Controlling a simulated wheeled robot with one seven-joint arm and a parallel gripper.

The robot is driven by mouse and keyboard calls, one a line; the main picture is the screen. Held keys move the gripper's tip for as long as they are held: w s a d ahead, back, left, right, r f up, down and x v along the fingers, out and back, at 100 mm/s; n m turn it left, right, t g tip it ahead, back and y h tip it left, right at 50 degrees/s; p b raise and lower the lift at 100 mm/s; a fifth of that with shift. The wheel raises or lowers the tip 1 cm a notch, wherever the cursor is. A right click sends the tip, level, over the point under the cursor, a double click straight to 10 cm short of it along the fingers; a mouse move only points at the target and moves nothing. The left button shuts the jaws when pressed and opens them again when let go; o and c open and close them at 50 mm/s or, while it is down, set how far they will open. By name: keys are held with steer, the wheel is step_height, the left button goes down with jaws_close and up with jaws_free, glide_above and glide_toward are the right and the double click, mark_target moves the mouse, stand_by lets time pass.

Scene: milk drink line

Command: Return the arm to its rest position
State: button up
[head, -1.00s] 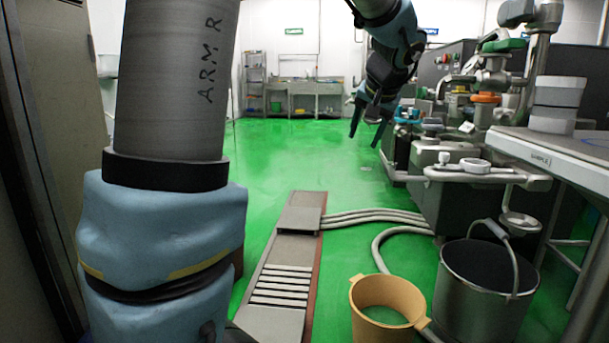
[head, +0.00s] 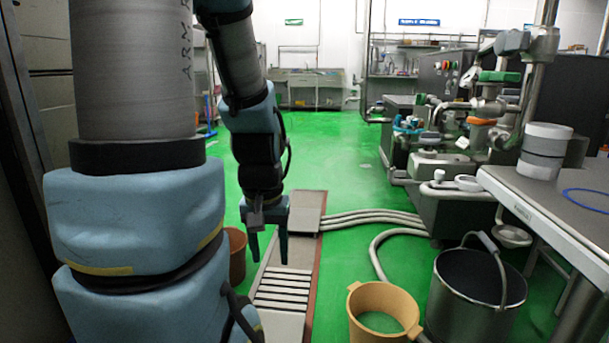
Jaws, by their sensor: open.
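My gripper (head: 268,250) points down above the floor channel, left of the picture's middle. Its two dark fingers are apart with nothing between them. The gripper touches nothing that I can see.
A grated drain channel (head: 283,290) runs along the green floor (head: 330,160). A brown bucket (head: 236,262) stands partly behind my arm. A tan bucket (head: 383,331), a steel pail (head: 474,310) and a steel table (head: 545,203) are at right. The middle floor is clear.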

step_height(320, 180, up, 33)
steer(key=p, duration=3.1)
steer(key=shift+f, duration=0.1)
